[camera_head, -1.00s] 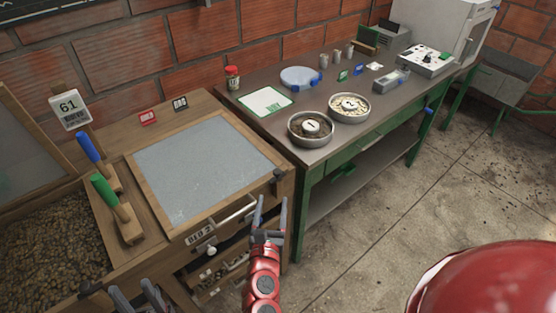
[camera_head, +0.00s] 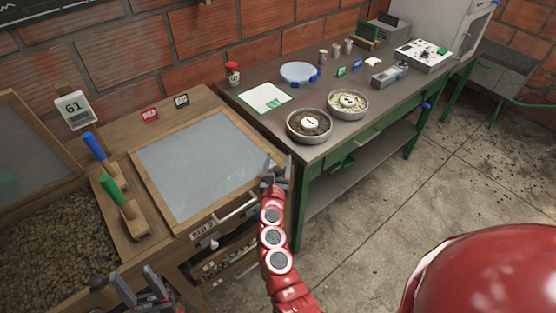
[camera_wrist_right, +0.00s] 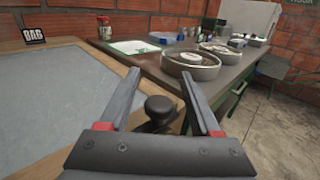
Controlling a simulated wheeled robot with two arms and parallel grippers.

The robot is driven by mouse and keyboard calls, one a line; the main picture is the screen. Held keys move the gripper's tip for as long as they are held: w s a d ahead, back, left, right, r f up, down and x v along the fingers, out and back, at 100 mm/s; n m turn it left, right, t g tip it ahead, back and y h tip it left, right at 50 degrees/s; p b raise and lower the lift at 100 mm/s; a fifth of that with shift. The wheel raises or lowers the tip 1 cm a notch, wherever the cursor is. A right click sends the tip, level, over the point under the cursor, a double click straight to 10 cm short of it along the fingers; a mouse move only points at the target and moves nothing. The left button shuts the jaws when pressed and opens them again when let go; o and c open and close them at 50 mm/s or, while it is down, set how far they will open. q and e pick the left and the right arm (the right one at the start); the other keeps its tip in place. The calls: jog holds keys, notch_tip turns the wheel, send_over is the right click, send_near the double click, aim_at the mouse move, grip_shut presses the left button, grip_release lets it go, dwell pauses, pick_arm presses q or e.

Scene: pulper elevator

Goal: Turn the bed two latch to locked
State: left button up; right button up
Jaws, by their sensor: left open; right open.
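The bed two latch is a dark knob (camera_wrist_right: 158,107) at the right front corner of the bed two box. In the right wrist view it sits between the two open fingers of my right gripper (camera_wrist_right: 163,90), with gaps visible on both sides. In the head view my right gripper (camera_head: 277,167) is at that corner and mostly hides the latch. The bed two box (camera_head: 150,195) has a wooden frame and a grey screen lid (camera_head: 205,165), which lies closed. My left gripper (camera_head: 140,285) is open and empty at the lower left, in front of the box.
A green-framed table (camera_head: 300,150) stands close to the right of the latch, with two round pans (camera_head: 310,138) near its edge.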

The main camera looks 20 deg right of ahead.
grip_shut()
